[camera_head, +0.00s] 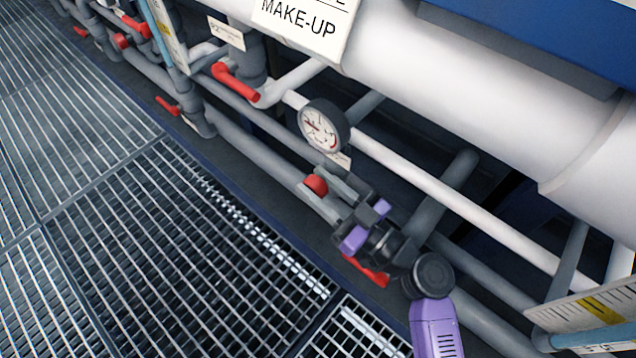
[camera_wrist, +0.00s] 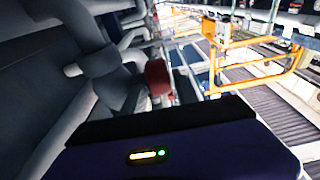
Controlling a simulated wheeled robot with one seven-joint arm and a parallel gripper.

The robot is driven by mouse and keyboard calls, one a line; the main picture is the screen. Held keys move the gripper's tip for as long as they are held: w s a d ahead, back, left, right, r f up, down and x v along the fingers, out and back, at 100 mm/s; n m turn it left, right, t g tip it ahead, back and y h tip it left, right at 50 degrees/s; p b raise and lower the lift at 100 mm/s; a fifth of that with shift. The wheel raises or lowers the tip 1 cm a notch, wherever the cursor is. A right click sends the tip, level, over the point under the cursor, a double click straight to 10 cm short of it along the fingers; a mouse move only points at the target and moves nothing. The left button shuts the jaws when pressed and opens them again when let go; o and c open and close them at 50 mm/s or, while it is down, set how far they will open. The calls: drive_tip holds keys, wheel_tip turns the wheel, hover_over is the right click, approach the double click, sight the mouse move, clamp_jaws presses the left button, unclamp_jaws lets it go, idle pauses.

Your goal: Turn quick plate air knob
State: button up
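A red knob (camera_head: 316,184) sits on the grey lower pipe, just beyond the tip of my gripper (camera_head: 335,193). A red knob (camera_wrist: 158,77) also shows ahead of the dark gripper body in the wrist view. My gripper points up and left along the pipe in the head view, very close to the knob. I cannot tell whether it touches the knob. Its fingers blend with the grey pipework, so their opening is unclear. No readable label marks any knob as quick plate air. A red lever (camera_head: 366,271) shows below my gripper, partly hidden by it.
A round pressure gauge (camera_head: 324,126) stands above the knob. A red lever handle (camera_head: 236,83) is on the upper pipe. A large white pipe (camera_head: 480,110) carries a MAKE-UP sign (camera_head: 300,25). Grated floor (camera_head: 150,230) lies open at left. An orange rail (camera_wrist: 255,75) shows in the wrist view.

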drive_tip(key=shift+a+r, duration=0.1)
drive_tip(key=shift+r, duration=0.05)
drive_tip(key=shift+r+g+h+p, duration=0.35)
drive_tip(key=shift+g+h+p, duration=0.3)
drive_tip(key=shift+p, duration=0.6)
drive_tip(key=g+h+p, duration=0.1)
drive_tip(key=p, duration=0.3)
drive_tip(key=shift+w+a, duration=0.1)
drive_tip(key=h+p, duration=0.1)
drive_tip(key=p, duration=0.4)
drive_tip(key=g+h+p, duration=0.1)
drive_tip(key=p, duration=0.5)
drive_tip(key=shift+w+a+g+h, duration=0.1)
drive_tip(key=shift+a+g+h, duration=0.05)
drive_tip(key=shift+g+h, duration=0.1)
